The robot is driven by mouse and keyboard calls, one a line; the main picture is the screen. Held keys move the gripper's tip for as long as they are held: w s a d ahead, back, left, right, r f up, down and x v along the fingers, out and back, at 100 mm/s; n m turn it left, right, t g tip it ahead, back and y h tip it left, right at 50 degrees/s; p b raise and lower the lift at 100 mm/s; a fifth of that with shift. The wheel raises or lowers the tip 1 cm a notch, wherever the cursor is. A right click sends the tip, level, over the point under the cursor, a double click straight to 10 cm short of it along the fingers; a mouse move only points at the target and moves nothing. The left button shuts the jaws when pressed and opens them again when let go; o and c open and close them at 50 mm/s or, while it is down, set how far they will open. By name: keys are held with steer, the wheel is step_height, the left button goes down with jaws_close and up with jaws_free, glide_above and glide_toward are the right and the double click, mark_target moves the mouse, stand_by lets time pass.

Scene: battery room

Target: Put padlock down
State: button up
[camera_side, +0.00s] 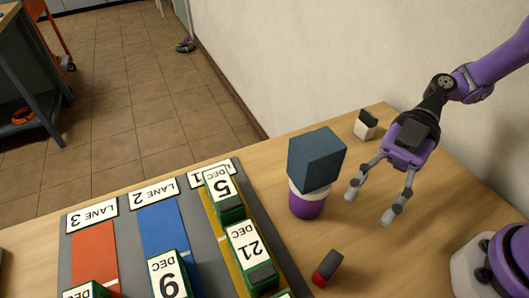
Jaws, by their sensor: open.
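My gripper (371,205) is open and empty, its two fingers pointing down toward the wooden table. It is right of a dark blue-grey cube (316,158) that sits tilted on a purple cup with a white rim (307,205). No thing is clearly recognisable as a padlock. A small red and black block (326,268) lies on the table in front of the cup. A small white block with a dark top (366,124) stands behind my gripper. I cannot tell whether either of these is the padlock.
A grey lane board (187,232) lies left of the cup, with orange, blue and yellow lanes. Green blocks with date cards (249,242) stand on it. A pale wall (300,60) rises behind the table (410,255). The table in front of my gripper is bare.

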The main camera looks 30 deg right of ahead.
steer(key=w+d+r+m+t+h, duration=0.1)
steer(key=d+r+m+t+h, duration=0.3)
steer(key=m, duration=0.7)
steer(key=w+d+r+m+t+h, duration=0.1)
steer(key=d+r+m+t+h, duration=0.3)
steer(key=d+m, duration=0.6)
steer(key=m+t+h, duration=0.1)
steer(key=t+h, duration=0.1)
steer(key=h, duration=0.1)
steer(key=shift+d+r+h, duration=0.3)
steer(key=shift+r+h, duration=0.1)
